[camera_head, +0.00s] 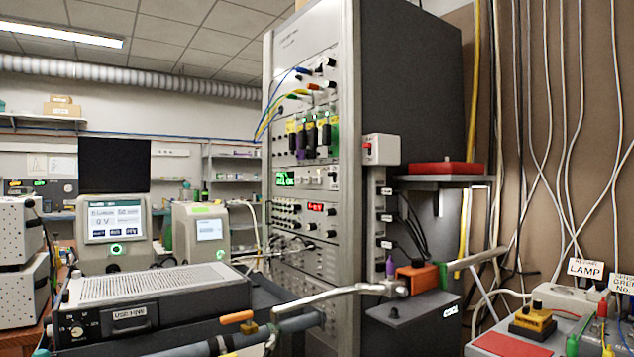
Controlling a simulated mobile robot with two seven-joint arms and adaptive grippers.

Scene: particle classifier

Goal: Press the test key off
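No label that reads as a test key is legible, so I cannot tell for sure which part it is. A small light-grey box with a red button (367,149) is fixed to the right side of the tall instrument rack (350,60). Whether either is pressed or on cannot be made out. Neither of my grippers shows in the view.
A metal pipe (340,293) crosses low in front of the rack. A black-fronted instrument (155,300) and a lit display unit (114,222) stand at left. Loose cables hang at right.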

